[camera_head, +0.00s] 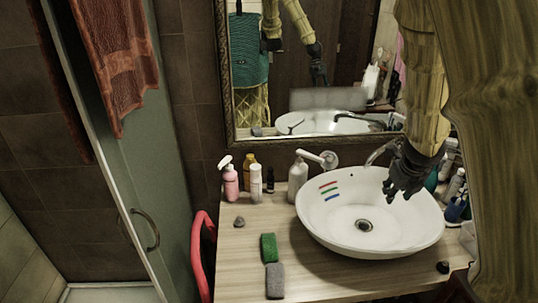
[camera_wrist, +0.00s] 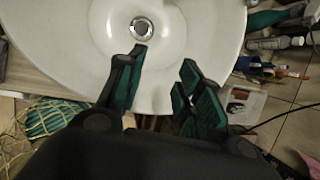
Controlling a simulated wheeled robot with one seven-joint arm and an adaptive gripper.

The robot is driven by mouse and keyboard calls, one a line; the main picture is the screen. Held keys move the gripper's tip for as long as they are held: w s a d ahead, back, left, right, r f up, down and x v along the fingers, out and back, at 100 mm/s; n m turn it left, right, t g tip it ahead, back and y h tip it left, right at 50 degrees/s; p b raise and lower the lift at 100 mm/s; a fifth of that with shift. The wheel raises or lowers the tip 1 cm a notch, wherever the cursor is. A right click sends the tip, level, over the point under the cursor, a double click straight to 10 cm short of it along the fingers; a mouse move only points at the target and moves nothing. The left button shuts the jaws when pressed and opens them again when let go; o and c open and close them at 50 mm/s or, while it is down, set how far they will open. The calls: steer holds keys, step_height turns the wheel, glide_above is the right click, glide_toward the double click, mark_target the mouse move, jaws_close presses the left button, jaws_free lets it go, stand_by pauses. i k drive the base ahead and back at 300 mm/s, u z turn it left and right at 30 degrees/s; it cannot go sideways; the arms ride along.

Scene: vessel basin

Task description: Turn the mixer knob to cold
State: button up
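The mixer knob (camera_head: 329,160) is a round, pale metal piece on the wall behind the basin, with a light lever pointing left. A soap bottle stands just below and left of it, so I cannot tell exactly where the lever ends. The curved spout (camera_head: 382,151) is to its right. The white vessel basin (camera_head: 345,240) stands on the counter; its bowl and drain also show in the wrist view (camera_wrist: 205,45). My gripper (camera_head: 402,192) is over the right side of the basin, right of the knob and apart from it. In the wrist view its dark fingers (camera_wrist: 164,57) are spread and empty.
Bottles, including a pink spray bottle (camera_head: 230,180) and a grey soap bottle (camera_head: 297,180), stand left of the knob. A green sponge (camera_head: 269,247) and a grey one (camera_head: 275,280) lie on the wooden counter (camera_head: 240,265). A framed mirror (camera_head: 310,99) hangs above. Toiletries crowd the right side.

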mark_target(331, 158)
steer(key=u, duration=1.2)
steer(key=k, duration=1.15)
steer(key=z, duration=0.75)
steer(key=i, duration=1.65)
